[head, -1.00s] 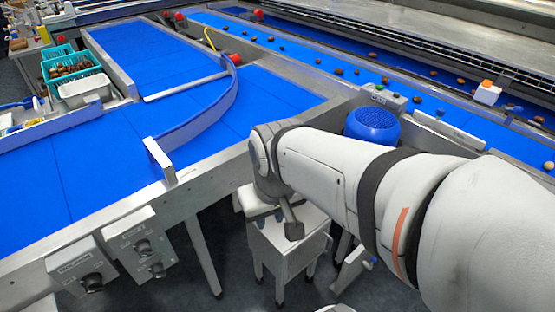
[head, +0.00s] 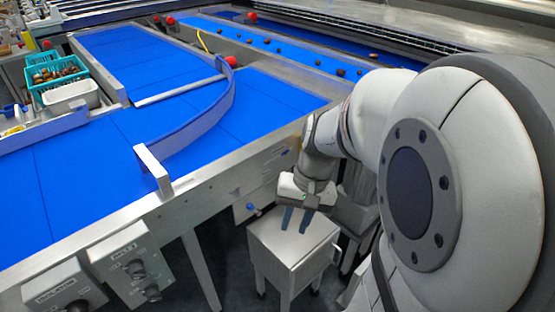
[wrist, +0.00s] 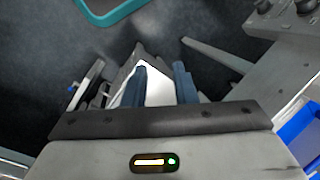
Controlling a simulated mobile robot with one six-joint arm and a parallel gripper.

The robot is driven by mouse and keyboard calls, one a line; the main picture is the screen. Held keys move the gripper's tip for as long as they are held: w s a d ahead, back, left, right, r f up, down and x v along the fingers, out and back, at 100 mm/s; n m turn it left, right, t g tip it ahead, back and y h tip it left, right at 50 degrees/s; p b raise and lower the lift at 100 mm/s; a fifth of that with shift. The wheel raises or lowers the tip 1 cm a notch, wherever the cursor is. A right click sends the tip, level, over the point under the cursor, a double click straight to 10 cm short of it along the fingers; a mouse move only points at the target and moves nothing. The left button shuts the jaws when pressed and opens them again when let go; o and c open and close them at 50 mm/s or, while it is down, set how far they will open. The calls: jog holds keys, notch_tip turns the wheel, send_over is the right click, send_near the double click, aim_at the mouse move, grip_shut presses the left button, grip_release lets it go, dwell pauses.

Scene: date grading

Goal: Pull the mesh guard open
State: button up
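I cannot surely pick out the mesh guard in either view. A pale panel with a blue knob (head: 250,207) sits low under the side of the blue conveyor in the head view; whether it belongs to the guard I cannot tell. My gripper (head: 296,220) hangs with its dark blue fingers pointing down, above a grey metal cabinet (head: 290,243) and to the right of that knob. In the wrist view my gripper (wrist: 162,84) shows its two fingers apart, with a bright surface behind the gap. It touches nothing that I can make out.
The conveyor's metal side frame (head: 215,177) runs close beside my gripper. Control boxes (head: 130,265) hang from it at lower left. A teal crate (head: 58,80) stands at far left. Dark floor shows below, and a teal rim (wrist: 112,12) shows in the wrist view.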

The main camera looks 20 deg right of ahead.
jog(key=w+d+f+m+y+b, duration=0.2)
jog(key=f+m+b, duration=0.1)
jog(key=f, duration=0.3)
jog(key=w+d+f+m+y+b, duration=0.2)
jog(key=f+m+y+b, duration=0.1)
jog(key=f, duration=0.3)
jog(key=m+t+y+b, duration=0.5)
jog(key=m+t+b, duration=0.4)
jog(key=m+b, duration=0.25)
send_over(337, 264)
jog(key=s+a, duration=0.3)
jog(key=a, duration=0.1)
notch_tip(337, 264, down, 23)
jog(key=s+d+f+m+t+h+b, duration=0.35)
jog(key=d+f+m+t, duration=0.35)
jog(key=d+f, duration=0.3)
jog(key=shift+y, duration=0.35)
jog(key=x, duration=0.3)
jog(key=b+x, duration=0.1)
jog(key=x, duration=0.1)
jog(key=a+f+b+x, duration=0.1)
jog(key=x, duration=0.2)
jog(key=shift+a+f, duration=0.1)
jog(key=shift+c, duration=0.5)
grip_shut()
jog(key=shift+a, duration=0.1)
